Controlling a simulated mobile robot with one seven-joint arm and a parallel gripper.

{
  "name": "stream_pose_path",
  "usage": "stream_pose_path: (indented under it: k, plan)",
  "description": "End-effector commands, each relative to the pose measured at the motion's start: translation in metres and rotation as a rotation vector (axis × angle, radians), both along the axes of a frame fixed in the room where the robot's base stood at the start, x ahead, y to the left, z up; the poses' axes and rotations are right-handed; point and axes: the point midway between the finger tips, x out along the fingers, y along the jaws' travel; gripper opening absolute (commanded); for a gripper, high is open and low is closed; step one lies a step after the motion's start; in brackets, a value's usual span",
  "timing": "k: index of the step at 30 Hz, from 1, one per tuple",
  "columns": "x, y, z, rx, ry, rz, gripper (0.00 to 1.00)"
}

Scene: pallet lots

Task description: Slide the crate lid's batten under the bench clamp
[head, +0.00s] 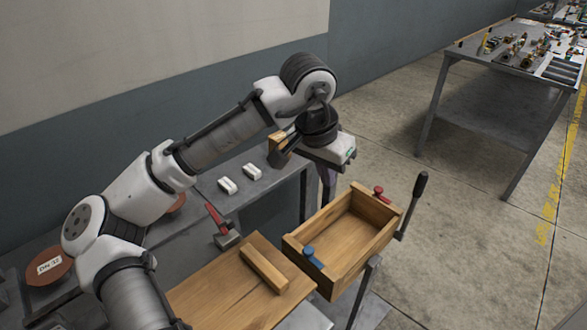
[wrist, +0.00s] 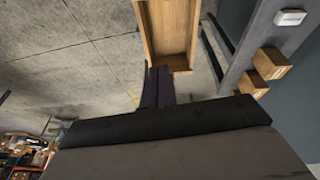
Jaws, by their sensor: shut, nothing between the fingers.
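The crate lid (head: 215,297) is a flat wooden board on the grey bench at the bottom of the head view. Its batten (head: 265,269) is a raised wooden strip near the lid's right side. The bench clamp (head: 228,240), with a red handle, stands just behind the lid, and the batten is apart from it. My gripper (head: 328,190) is shut and empty, pointing down behind the open crate, away from the lid. Its dark fingers (wrist: 160,78) are together in the wrist view. Neither lid nor clamp can be made out in the wrist view.
The open wooden crate (head: 290,243) stands right of the lid, with a blue knob (head: 309,253), a red knob (head: 381,192) and a black-handled lever (head: 420,186) near it. Two white blocks (head: 252,171) lie on the back bench. A cluttered table (head: 480,105) stands far right.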

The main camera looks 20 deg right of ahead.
Motion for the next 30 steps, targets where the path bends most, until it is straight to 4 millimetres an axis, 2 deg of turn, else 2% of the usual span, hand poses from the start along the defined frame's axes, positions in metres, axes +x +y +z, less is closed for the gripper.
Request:
stream_pose_path:
  k: [1,3,6,11,14,24,30]
  plan:
    - [0.006,0.026,-0.017,0.093,0.025,0.021,0.00]
    - [0.010,0.052,-0.034,0.186,0.051,0.034,0.00]
    - [0.012,0.071,-0.046,0.256,0.072,0.041,0.00]
    - [0.011,0.075,-0.060,0.273,0.079,0.041,0.00]
    - [0.011,0.075,-0.076,0.271,0.079,0.041,0.00]
    - [0.011,0.074,-0.148,0.270,0.077,0.041,0.00]
    - [-0.002,0.099,-0.145,0.267,0.075,0.044,0.00]
